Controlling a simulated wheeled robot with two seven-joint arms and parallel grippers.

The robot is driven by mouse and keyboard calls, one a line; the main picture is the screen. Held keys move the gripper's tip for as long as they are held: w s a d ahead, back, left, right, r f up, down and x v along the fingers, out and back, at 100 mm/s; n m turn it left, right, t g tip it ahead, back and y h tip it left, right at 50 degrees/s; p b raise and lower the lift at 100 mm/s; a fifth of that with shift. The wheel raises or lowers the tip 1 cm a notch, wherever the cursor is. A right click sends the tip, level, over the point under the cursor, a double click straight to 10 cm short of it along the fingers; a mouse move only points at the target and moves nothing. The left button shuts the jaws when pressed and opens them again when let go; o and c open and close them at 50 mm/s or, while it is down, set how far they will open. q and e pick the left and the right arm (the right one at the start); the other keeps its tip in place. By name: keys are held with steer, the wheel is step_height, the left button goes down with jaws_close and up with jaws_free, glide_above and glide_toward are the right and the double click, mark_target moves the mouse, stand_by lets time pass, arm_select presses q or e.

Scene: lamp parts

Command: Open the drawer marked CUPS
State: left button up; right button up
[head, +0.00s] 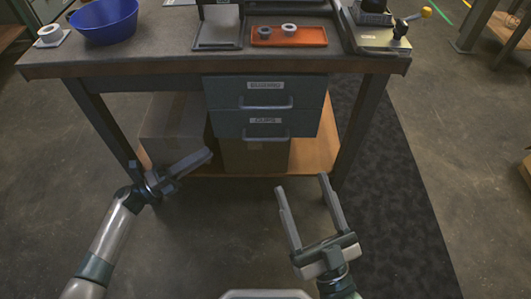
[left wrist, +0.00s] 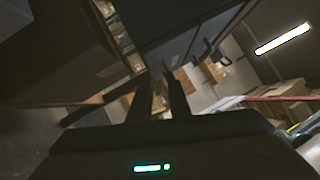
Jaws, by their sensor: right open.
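The drawer marked CUPS (head: 231,124) is the lower of two grey drawers under the workbench, seen in the head view. It looks shut, its front in line with the drawer above. Its bar handle (head: 265,138) sits below the label (head: 265,120). My left gripper (head: 208,155) is in front of and left of this drawer, apart from the handle, pointing right and away. The left wrist view shows its two fingers (left wrist: 158,76) with a narrow gap and nothing between them. My right gripper (head: 300,190) is open and empty, in front of the drawers, lower right.
The upper drawer (head: 225,92), with its own label and handle, is also shut. Boxes (head: 172,125) stand on the bench's wooden lower shelf (head: 312,155). The bench top (head: 170,45) holds a blue bowl (head: 104,22) and an orange tray (head: 290,41). Floor before the drawers is clear.

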mark_target(264, 138)
arm_select(q)
steer(key=m+g, duration=0.1)
steer(key=s+d+m+g+h+b, duration=0.1)
steer(key=m, duration=0.1)
steer(key=s+m+g, duration=0.1)
steer(key=m+g, duration=0.1)
steer(key=shift+s+d+r+h+b, duration=0.15)
steer(key=shift+d+r+h+b, duration=0.05)
steer(key=shift+d+h+b, duration=0.15)
arm_select(e)
steer(key=s+d+r+t, duration=0.1)
steer(key=s+r+t, duration=0.1)
steer(key=r, duration=0.3)
steer(key=shift+s+d+r+m, duration=0.2)
steer(key=shift+s+d+m, duration=0.15)
steer(key=shift+s, duration=0.35)
arm_select(q)
steer(key=x, duration=1.6)
steer(key=shift+d, duration=0.25)
steer(key=shift+w+d, duration=0.3)
steer(key=shift+d, duration=0.05)
arm_select(e)
steer(key=shift+w, duration=0.1)
arm_select(q)
jaws_close()
